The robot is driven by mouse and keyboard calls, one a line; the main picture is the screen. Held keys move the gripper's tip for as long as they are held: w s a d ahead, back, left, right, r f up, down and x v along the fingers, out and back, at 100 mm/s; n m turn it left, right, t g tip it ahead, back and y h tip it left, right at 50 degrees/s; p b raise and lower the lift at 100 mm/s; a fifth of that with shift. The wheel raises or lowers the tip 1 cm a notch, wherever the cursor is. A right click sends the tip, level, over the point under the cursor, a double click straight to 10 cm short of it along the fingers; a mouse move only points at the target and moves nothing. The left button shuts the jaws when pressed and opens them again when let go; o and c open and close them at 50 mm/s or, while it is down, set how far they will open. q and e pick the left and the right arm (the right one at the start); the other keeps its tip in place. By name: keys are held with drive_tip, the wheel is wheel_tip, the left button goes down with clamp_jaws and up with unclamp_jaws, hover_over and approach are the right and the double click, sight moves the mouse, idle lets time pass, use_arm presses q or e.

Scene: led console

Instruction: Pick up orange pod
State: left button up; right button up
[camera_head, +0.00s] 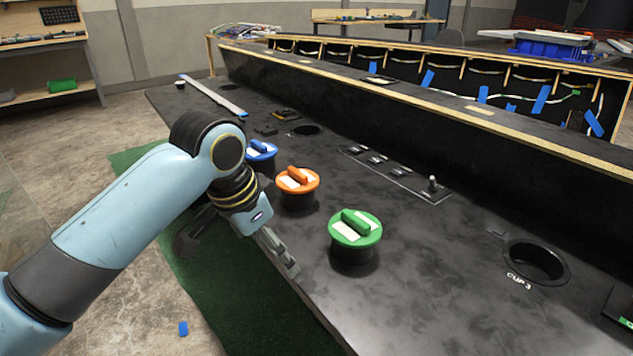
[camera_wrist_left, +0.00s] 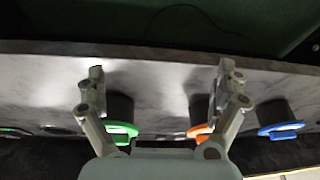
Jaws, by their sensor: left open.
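The orange pod (camera_head: 297,181), a round cap with a raised bar handle and a white label on a dark body, stands upright on the black console top. In the left wrist view the orange pod (camera_wrist_left: 198,131) is partly hidden behind the right-hand finger. My left gripper (camera_head: 282,254) is at the console's near edge, in front of the orange pod and left of the green pod (camera_head: 355,229). In the left wrist view my left gripper (camera_wrist_left: 160,75) has its fingers wide apart, with nothing held between them. My right gripper is not in view.
A blue pod (camera_head: 262,150) stands behind my left wrist, left of the orange pod. An empty cup hole (camera_head: 535,260) is at the right. A switch panel (camera_head: 395,172) lies behind the pods.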

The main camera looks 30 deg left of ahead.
sight(297, 172)
use_arm(q)
drive_tip(key=shift+m, duration=0.3)
drive_tip(key=w+a+r, duration=0.1)
drive_tip(key=w, duration=0.2)
drive_tip(key=w+a+r, duration=0.1)
drive_tip(key=w+r, duration=0.1)
drive_tip(key=w, duration=0.1)
drive_tip(key=w+a+r, duration=0.1)
drive_tip(key=w, duration=0.2)
drive_tip(key=shift+a+r, duration=0.25)
drive_tip(key=shift+r, duration=0.15)
drive_tip(key=shift+t+h, duration=0.3)
drive_tip(key=shift+h, duration=0.2)
drive_tip(key=w+r, duration=0.1)
drive_tip(key=w+a+r, duration=0.1)
drive_tip(key=w+r, duration=0.1)
drive_tip(key=w+a+r, duration=0.1)
drive_tip(key=shift+w+a+r, duration=0.15)
drive_tip(key=shift+w+a, duration=0.1)
drive_tip(key=shift+w, duration=0.1)
drive_tip(key=shift+w+a, duration=0.1)
drive_tip(key=shift+w, duration=0.25)
drive_tip(key=b+x, duration=0.1)
drive_tip(key=x, duration=0.3)
drive_tip(key=shift+w+f, duration=0.2)
drive_tip(key=shift+f, duration=0.15)
drive_tip(key=b+x, duration=0.2)
drive_tip(key=x, duration=0.3)
drive_tip(key=shift+w+f, duration=0.2)
drive_tip(key=shift+f, duration=0.05)
